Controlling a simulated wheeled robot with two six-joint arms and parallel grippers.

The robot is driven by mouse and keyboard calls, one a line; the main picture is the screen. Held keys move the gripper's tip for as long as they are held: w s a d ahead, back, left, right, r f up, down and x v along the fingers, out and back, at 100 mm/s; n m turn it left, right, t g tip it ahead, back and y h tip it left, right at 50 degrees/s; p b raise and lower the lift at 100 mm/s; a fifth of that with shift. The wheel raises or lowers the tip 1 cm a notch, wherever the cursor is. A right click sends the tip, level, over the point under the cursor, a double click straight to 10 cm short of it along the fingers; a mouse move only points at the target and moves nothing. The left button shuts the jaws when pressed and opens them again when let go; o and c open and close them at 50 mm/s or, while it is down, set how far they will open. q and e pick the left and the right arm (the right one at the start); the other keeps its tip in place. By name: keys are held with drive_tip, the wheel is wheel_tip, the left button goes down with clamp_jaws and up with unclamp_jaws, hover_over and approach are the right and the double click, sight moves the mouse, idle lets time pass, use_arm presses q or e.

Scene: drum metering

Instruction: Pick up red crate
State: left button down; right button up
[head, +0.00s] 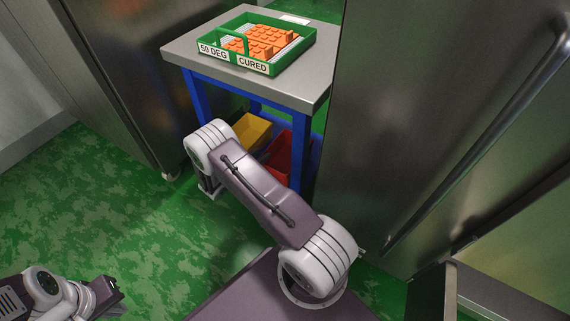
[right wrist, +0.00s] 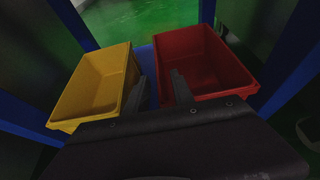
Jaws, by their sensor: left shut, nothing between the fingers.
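The red crate (right wrist: 205,62) is an empty open bin on the blue lower shelf under the table. In the head view, the red crate (head: 279,158) is partly hidden by my right arm. In the right wrist view, my right gripper (right wrist: 158,88) is open, with its fingers on either side of the crate's left wall in the picture. I cannot tell whether they touch it or are above it. My left gripper (head: 118,302) is shut and empty, low at the bottom left of the head view, far from the crate.
A yellow crate (right wrist: 97,82) stands left of the red one, close to my left finger. The grey tabletop (head: 190,50) above carries a green tray (head: 262,68) of orange bricks. Blue table legs (head: 197,98) and steel cabinets (head: 420,130) flank the space. Green floor is free at left.

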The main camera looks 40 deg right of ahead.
sight(266, 151)
drive_tip(key=b+x, duration=0.3)
drive_tip(key=x, duration=0.1)
drive_tip(key=shift+w+f, duration=0.15)
drive_tip(key=shift+f, duration=0.15)
drive_tip(key=shift+d+r, duration=0.1)
drive_tip(key=shift+d, duration=0.1)
drive_tip(key=shift+r, duration=0.1)
clamp_jaws()
idle(0.8)
